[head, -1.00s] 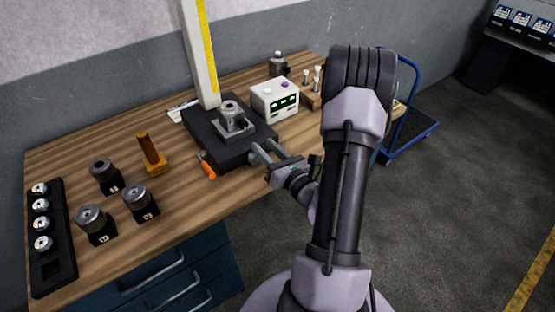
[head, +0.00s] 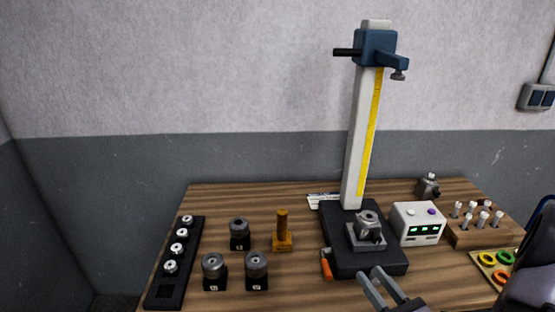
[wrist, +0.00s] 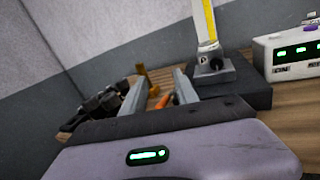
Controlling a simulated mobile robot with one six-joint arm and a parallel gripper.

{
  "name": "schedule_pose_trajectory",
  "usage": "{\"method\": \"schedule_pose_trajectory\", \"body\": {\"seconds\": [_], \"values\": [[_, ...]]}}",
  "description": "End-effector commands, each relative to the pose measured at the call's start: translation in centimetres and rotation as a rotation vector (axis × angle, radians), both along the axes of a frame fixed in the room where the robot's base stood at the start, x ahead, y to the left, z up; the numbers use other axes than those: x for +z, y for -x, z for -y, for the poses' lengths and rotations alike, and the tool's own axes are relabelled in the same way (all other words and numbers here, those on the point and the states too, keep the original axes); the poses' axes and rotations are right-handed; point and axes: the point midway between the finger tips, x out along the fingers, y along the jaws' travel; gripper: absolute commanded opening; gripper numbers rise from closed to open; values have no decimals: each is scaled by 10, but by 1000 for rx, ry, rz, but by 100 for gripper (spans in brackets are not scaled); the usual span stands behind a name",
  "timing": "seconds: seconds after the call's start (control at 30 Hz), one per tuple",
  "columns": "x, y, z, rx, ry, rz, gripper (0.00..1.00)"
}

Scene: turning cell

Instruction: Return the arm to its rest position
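My gripper (head: 371,274) shows at the bottom of the head view, in front of the black base of the height gauge (head: 345,262). Its two grey fingers are apart. In the wrist view my gripper (wrist: 159,77) has nothing held between its fingers; the bench and a few things lie beyond. The gap between the fingertips and the gauge base is hard to judge. Most of my arm is outside the head view; a part shows at the lower right corner.
The gauge column (head: 360,140) rises tall behind the gripper. An orange-handled tool (head: 326,265) lies left of the base. A white display box (head: 417,224) and a wooden peg block (head: 478,234) stand right. Black holders and a black rack (head: 163,291) stand left.

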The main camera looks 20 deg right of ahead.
Motion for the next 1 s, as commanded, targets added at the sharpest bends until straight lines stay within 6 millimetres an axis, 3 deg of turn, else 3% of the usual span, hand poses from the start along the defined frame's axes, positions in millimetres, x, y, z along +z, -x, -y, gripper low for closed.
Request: {"method": "schedule_pose_trajectory", "body": {"seconds": [0.03, 0.07, 0.13, 0.2, 0.3, 0.4, 0.5, 0.6, 0.73, 1.0], "values": [[22, -13, -44, 183, 86, 18, 36], [34, -15, -75, 308, 141, 24, 36], [53, -6, -149, 611, 299, 25, 36], [59, 24, -218, 932, 521, 12, 36], [48, 86, -272, 1334, 969, -21, 36], [39, 122, -270, 1532, 1490, -29, 36], [52, 124, -252, 1519, 1955, 7, 36], [75, 116, -242, 1415, 2255, 58, 36], [91, 111, -238, 1331, 2402, 89, 36], [92, 111, -238, 1329, 2406, 89, 36]]}}
